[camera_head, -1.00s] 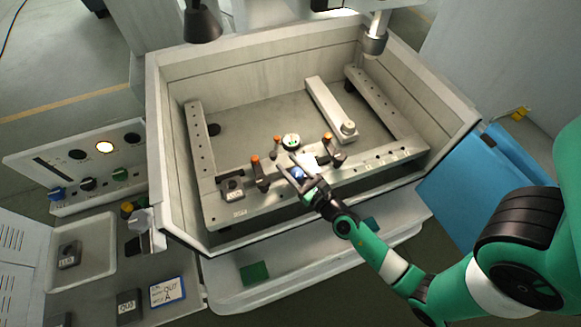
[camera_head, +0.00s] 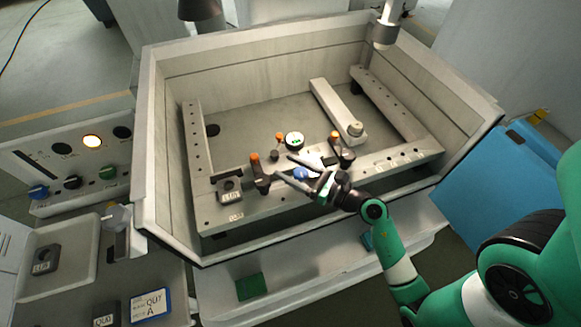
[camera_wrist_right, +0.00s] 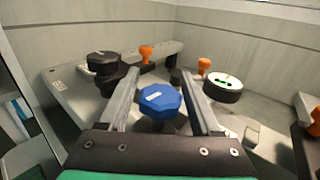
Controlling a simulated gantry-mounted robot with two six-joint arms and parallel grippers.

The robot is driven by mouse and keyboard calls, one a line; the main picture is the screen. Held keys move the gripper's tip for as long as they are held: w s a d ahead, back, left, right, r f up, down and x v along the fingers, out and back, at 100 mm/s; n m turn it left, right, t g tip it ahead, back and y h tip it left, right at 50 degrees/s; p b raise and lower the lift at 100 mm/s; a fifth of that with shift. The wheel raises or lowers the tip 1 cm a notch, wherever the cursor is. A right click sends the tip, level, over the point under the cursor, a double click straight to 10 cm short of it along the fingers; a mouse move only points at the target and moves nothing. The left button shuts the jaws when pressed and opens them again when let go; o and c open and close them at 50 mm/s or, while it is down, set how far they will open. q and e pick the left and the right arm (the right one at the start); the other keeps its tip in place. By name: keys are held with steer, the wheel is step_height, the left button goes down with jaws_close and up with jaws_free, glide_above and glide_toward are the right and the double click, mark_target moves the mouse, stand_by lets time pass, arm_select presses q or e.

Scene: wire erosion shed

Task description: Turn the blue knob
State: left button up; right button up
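A blue faceted knob (camera_wrist_right: 160,101) with a pale mark on top stands between the two fingers of my right gripper (camera_wrist_right: 161,73) in the right wrist view. The fingers are apart, one on each side, with a gap visible at the right side; contact on the left is hard to tell. In the head view the knob (camera_head: 302,173) is partly covered by my right gripper (camera_head: 284,167), which reaches over the fixture's front bar. Another blue knob (camera_head: 38,192) is on the control panel at the left. My left gripper is not in view.
Orange-topped clamps (camera_head: 257,175) and (camera_head: 341,152) flank the gripper. A round dial (camera_head: 294,139) stands just behind. The tank's walls (camera_head: 270,58) surround the fixture. A labelled block (camera_head: 229,187) sits on the bar's left end. The tank floor behind is mostly clear.

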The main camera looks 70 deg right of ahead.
steer(key=shift+o, duration=0.6)
steer(key=s+a, duration=0.2)
steer(key=s, duration=0.9)
steer(key=shift+s, duration=0.25)
stand_by(0.9)
